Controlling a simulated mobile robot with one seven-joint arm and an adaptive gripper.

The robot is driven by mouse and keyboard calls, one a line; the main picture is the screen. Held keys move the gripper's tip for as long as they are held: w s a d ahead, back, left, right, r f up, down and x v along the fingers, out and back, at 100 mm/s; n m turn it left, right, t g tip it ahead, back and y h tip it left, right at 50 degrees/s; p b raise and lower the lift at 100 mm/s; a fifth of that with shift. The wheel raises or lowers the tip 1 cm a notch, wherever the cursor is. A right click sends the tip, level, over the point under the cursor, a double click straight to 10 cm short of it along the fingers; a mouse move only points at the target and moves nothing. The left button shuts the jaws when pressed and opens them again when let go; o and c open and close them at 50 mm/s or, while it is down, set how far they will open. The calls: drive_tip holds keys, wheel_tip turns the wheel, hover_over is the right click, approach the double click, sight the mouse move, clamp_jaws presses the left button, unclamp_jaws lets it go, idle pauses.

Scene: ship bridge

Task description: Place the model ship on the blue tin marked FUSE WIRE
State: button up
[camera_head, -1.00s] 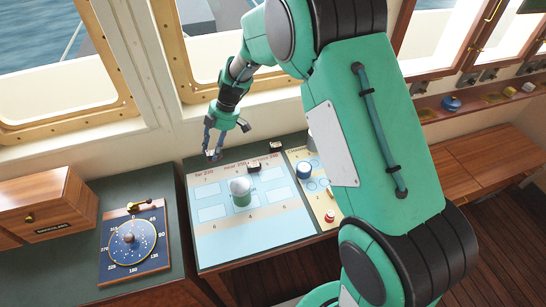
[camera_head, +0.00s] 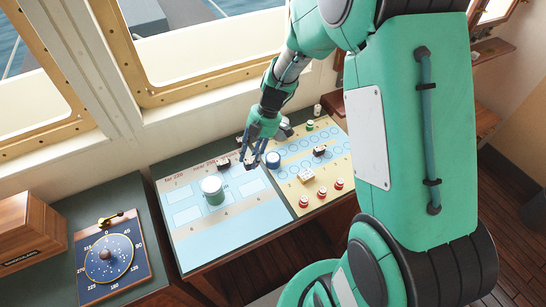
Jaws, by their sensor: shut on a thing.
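My gripper (camera_head: 253,163) is low over the right edge of the pale blue chart, shut on a small dark thing mostly hidden by its fingers. It appears to be the model ship, but its shape is too small to make out. From this angle I cannot tell how high the fingertips are above the surface.
A green and white tin (camera_head: 212,190) stands on the chart (camera_head: 205,240), with a small dark object (camera_head: 224,163) behind it. The yellow panel holds a dark object (camera_head: 319,150), a pale block (camera_head: 307,175) and several red-and-white pieces (camera_head: 321,192). A blue dial plate (camera_head: 110,262) lies left.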

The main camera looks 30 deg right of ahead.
drive_tip(key=s+d, duration=0.7)
drive_tip(key=s, duration=0.5)
drive_tip(key=shift+d+f, duration=0.15)
drive_tip(key=shift+f, duration=0.1)
drive_tip(key=shift+w, duration=0.15)
hover_over(269, 158)
drive_tip(key=d, duration=0.2)
drive_tip(key=shift+w+a+f, duration=0.15)
drive_tip(key=shift+f, duration=0.6)
drive_tip(key=shift+f, duration=1.75)
drive_tip(key=shift+f, duration=0.15)
